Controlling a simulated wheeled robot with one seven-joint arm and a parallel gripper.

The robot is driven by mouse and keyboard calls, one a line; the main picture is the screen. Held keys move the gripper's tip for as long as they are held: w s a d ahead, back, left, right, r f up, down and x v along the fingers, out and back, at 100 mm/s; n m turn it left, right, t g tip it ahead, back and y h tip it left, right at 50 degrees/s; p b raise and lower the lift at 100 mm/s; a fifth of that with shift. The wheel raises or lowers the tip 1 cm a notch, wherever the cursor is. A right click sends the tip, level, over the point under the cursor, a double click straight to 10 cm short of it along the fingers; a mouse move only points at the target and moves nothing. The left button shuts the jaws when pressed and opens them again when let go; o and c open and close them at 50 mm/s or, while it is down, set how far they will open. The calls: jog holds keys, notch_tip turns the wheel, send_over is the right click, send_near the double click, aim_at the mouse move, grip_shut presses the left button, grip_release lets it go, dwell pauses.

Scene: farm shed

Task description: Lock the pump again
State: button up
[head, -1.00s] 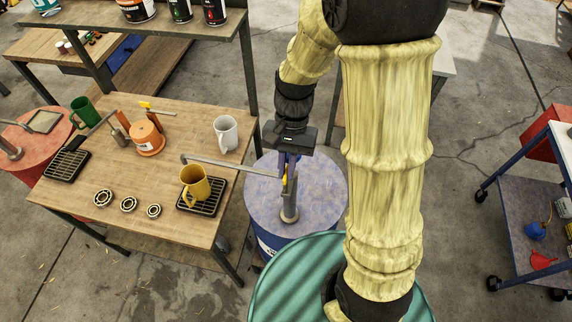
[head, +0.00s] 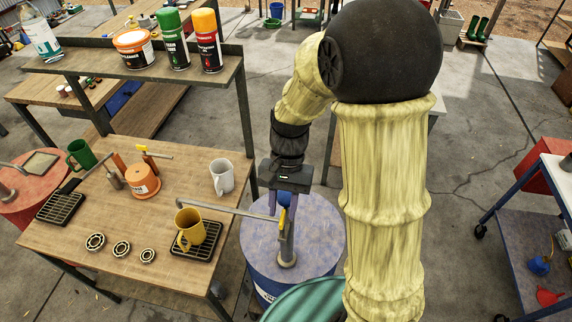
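A grey pump (head: 287,247) stands upright on the blue drum (head: 318,235), right of the table. Its long spout (head: 228,210) reaches left over a yellow mug (head: 191,226), which sits on a black drip grate (head: 207,245). A yellow lever piece (head: 282,217) shows upright near the pump's top. My gripper (head: 285,202) points down at the pump's top, right by the yellow piece. Its fingers are mostly hidden by its dark body and the pump, so I cannot tell whether they are open, shut or touching the lever.
A raised shelf (head: 120,68) bears cans. A blue cart (head: 525,225) is at right.

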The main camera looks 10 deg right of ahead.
jog(key=b+v, duration=0.2)
jog(key=v, duration=1.4)
jog(key=shift+b, duration=0.3)
jog(key=s+d+f+n+t+b, duration=0.2)
jog(key=s+d+f+t, duration=0.1)
jog(key=f, duration=0.7)
jog(key=s+d+f+n+t+h+b, duration=0.1)
jog(key=s+d+f+n+t+b, duration=0.1)
jog(key=f, duration=0.8)
jog(key=shift+s+d+f+t+h+b, duration=0.35)
jog(key=shift+s+d+t, duration=0.35)
jog(key=shift+d+t, duration=0.3)
jog(key=shift+d+r, duration=0.1)
